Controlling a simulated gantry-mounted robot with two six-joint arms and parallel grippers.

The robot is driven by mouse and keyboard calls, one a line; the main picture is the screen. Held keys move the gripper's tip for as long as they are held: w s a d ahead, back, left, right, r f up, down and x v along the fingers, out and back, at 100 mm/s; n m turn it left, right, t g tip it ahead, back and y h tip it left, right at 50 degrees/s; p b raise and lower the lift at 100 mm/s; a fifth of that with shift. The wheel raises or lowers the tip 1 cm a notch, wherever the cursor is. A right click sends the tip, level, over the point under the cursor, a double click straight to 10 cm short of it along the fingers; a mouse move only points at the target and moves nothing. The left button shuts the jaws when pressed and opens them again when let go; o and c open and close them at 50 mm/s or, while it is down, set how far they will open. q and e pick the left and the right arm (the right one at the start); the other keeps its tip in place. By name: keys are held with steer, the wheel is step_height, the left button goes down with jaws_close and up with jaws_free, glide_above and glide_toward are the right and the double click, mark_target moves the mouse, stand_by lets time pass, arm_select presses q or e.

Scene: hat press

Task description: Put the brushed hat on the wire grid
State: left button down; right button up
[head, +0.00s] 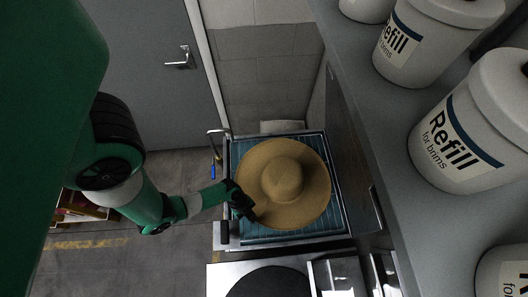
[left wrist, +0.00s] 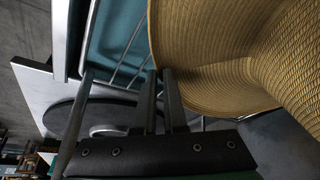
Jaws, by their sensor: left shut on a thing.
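A tan woven hat (head: 282,180) with a wide brim and round crown lies over the wire grid (head: 245,232), crown up, in the head view. The grid has a teal surface under its wires and shows around the brim. My left gripper (head: 243,204) is shut on the hat's brim at its lower left edge. In the left wrist view the two fingers (left wrist: 160,88) meet the brim of the hat (left wrist: 215,60). Whether the hat rests on the wires or hangs just above them I cannot tell. My right gripper is not in view.
A metal unit with a dark round plate (head: 268,283) stands just below the grid. Several white refill tubs (head: 470,120) stand on a grey shelf (head: 385,110) at the right. A grey door (head: 150,60) and block wall are behind.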

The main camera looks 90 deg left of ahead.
arm_select(q)
steer(key=c, duration=0.9)
jaws_free()
steer(key=p+v, duration=0.4)
steer(key=v, duration=0.7)
steer(key=shift+r+p, duration=0.25)
steer(key=shift+p, duration=0.05)
steer(key=shift+s+a, duration=0.1)
steer(key=shift+a, duration=0.05)
